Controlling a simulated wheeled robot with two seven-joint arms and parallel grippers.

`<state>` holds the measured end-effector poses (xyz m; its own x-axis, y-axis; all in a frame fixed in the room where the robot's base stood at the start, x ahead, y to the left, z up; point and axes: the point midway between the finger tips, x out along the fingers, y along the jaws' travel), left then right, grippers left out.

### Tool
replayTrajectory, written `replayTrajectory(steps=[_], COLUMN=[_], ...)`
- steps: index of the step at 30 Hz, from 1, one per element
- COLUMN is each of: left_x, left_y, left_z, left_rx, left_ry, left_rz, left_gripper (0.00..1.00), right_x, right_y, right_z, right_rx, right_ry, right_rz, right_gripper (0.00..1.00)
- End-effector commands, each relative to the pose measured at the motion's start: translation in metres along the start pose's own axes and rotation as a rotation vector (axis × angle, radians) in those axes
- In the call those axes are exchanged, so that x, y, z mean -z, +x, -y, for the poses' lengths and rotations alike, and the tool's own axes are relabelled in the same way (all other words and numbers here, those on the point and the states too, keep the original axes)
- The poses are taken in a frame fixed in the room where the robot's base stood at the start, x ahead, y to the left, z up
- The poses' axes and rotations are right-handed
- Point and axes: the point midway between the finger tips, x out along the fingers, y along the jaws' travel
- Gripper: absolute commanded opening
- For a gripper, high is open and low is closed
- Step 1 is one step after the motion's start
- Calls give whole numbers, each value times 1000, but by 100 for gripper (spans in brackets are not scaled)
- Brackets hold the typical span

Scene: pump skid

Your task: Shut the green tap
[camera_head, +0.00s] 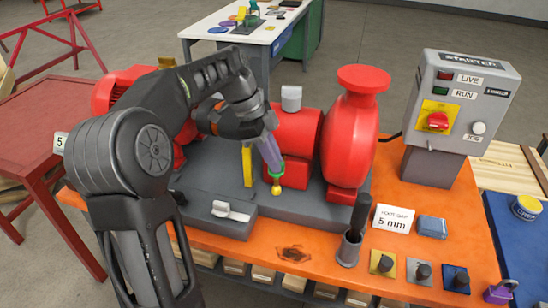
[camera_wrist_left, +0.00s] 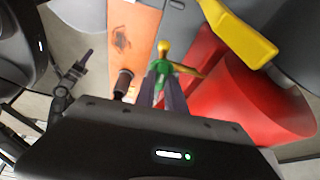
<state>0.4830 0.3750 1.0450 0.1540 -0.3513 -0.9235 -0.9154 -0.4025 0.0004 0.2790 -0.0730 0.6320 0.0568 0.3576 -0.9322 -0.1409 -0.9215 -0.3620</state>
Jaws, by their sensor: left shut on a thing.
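The green tap (camera_head: 277,175) sits low on the front of the red pump, with a yellow end hanging below it. In the left wrist view the green tap (camera_wrist_left: 164,68) lies between my finger ends, with its yellow end beyond them. My left gripper (camera_head: 270,157) comes down from above left and is shut on the tap's green part. In the left wrist view the left gripper (camera_wrist_left: 163,88) points at the tap and its fingers hide part of it. I cannot tell the handle's exact angle.
A yellow guard (camera_head: 247,166) stands just left of the tap, and the red pump (camera_head: 352,140) to its right. A grey starter box (camera_head: 452,105), a cup with a dark-handled tool (camera_head: 350,247) and a "5 mm" card (camera_head: 392,219) are on the orange bench. Open space lies in front of the tap.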

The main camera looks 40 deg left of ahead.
Motion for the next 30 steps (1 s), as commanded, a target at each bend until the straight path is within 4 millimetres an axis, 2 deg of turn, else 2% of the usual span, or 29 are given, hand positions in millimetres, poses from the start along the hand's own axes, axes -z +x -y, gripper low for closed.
replayTrajectory(steps=[8, 20, 21, 28, 30], left_x=[0, 0, 0, 0, 0], left_y=[-1, 0, 0, 0, 0], left_z=[1, 1, 1, 1, 1], left_rx=[-31, -34, -34, -35, -35], left_ry=[79, 89, 89, 88, 87], left_rz=[2, 2, 2, 2, 1], left_gripper=[0, 0, 15, 34, 36], right_x=[0, 0, 0, 0, 0], right_y=[-2, -2, -2, -2, -2], right_z=[1, 1, 1, 1, 1], right_rx=[0, 0, 0, 0, 0], right_ry=[0, 0, 0, 0, 0], right_rz=[0, 1, 1, 1, 1], right_gripper=[0, 0, 0, 0, 0])
